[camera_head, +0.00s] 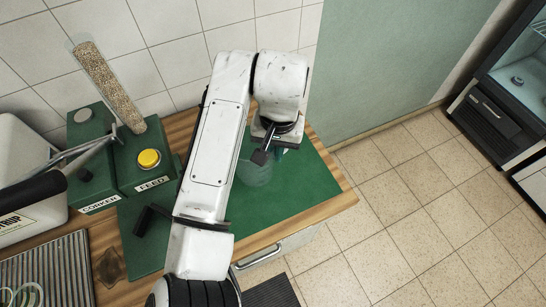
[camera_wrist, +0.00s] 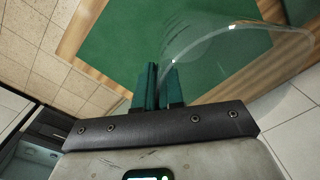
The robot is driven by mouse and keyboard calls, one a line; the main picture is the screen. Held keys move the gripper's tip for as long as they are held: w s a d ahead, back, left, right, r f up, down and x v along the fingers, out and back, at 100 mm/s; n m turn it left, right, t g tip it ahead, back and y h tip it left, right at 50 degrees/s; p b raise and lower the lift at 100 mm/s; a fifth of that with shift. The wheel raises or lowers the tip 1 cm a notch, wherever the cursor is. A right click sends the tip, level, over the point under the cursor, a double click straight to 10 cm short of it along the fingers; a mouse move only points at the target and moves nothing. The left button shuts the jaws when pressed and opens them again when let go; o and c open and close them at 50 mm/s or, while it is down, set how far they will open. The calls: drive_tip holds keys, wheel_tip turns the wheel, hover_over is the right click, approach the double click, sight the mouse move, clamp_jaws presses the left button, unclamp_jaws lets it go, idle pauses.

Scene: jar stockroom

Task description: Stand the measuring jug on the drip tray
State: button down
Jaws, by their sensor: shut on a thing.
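The measuring jug (camera_head: 256,172) is clear and hard to make out against the green mat. It also shows in the wrist view as a clear curved wall and rim (camera_wrist: 232,30), just beyond and right of the fingers. My gripper (camera_head: 270,153) is shut on the jug at its edge; the teal fingers (camera_wrist: 158,88) are close together in the wrist view. I cannot tell which part they grip, or whether the jug touches the mat. A ribbed metal tray (camera_head: 45,268), seemingly the drip tray, lies at the lower left, with a clear curved object at its near edge.
A green grinder-like machine (camera_head: 125,160) with a yellow button and a grain-filled tube stands at the back left. A white machine (camera_head: 22,175) with a black handle is left of it. A tiled wall backs the wooden counter.

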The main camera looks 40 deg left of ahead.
drive_tip(key=shift+f, duration=2.9)
drive_tip(key=c, duration=1.3)
unclamp_jaws()
drive_tip(key=shift+o, duration=0.2)
wheel_tip(320, 180, up, 12)
drive_tip(key=shift+w+d, duration=0.15)
drive_tip(key=shift+d, duration=0.1)
